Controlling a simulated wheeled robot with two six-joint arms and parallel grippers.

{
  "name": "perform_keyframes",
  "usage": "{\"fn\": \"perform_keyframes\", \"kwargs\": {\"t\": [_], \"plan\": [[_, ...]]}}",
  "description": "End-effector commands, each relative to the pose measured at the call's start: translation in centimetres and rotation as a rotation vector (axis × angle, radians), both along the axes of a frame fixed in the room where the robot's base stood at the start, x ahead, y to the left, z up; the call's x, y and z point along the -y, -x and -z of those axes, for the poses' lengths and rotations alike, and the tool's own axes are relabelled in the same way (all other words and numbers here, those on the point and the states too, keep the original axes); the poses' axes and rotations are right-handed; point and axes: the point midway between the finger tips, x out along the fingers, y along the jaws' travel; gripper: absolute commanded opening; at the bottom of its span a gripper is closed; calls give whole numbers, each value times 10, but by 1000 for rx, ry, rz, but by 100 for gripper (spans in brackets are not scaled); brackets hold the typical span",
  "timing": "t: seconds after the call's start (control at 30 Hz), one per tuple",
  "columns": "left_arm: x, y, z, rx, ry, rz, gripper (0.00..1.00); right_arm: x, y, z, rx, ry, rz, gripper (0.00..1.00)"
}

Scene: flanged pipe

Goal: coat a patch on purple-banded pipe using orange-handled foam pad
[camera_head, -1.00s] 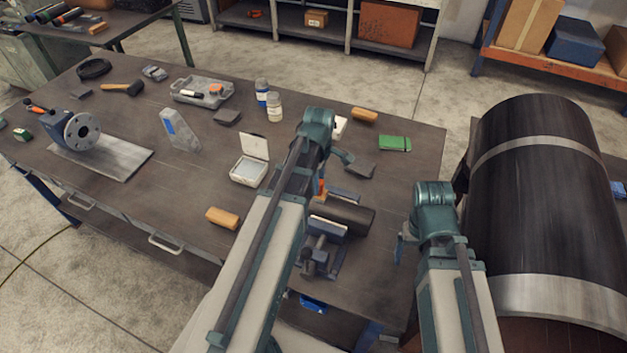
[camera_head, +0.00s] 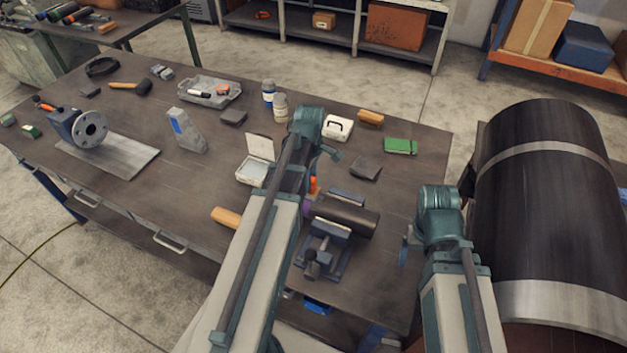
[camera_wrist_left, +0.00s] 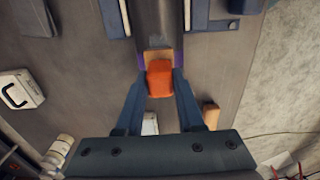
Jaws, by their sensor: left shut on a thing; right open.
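The dark pipe (camera_head: 348,217) lies in a blue vise (camera_head: 325,246) near the table's front right. Its purple band (camera_head: 307,209) shows at the pipe's left end, partly behind my left arm. My left gripper (camera_wrist_left: 159,80) is shut on the orange handle (camera_wrist_left: 159,78) of the foam pad. The tan pad (camera_wrist_left: 157,55) lies across the view of the purple band (camera_wrist_left: 143,63) at the pipe end. I cannot tell whether pad and pipe touch. In the head view the orange handle (camera_head: 314,185) shows just past my arm. My right gripper (camera_head: 405,248) is open and empty, right of the vise.
An open white container (camera_head: 252,171) and a tan block (camera_head: 226,217) are left of my left arm. A white case (camera_head: 338,128), a green box (camera_head: 400,146) and a dark pad (camera_head: 365,168) lie behind the pipe.

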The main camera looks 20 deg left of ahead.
Motion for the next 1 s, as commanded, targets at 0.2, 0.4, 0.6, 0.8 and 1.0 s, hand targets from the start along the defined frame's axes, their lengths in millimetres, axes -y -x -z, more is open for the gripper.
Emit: {"fn": "perform_keyframes", "kwargs": {"t": [0.2, 0.4, 0.6, 0.8, 1.0], "plan": [[-10, 0, 1, 0, 0, 0, 0, 0, 0, 1, 0, 0, 0, 84], [-27, 0, 1, 0, 0, -1, 0, 0, 0, 2, 0, 0, 0, 84], [-40, 0, 2, 0, 0, 0, 0, 0, 0, 2, 0, 0, 0, 84], [-40, 1, 2, 0, 0, 1, 0, 0, 0, 2, 0, 0, 0, 84], [-39, 1, -4, 0, 0, 1, 0, 0, 0, -4, 0, 0, 0, 84]]}}
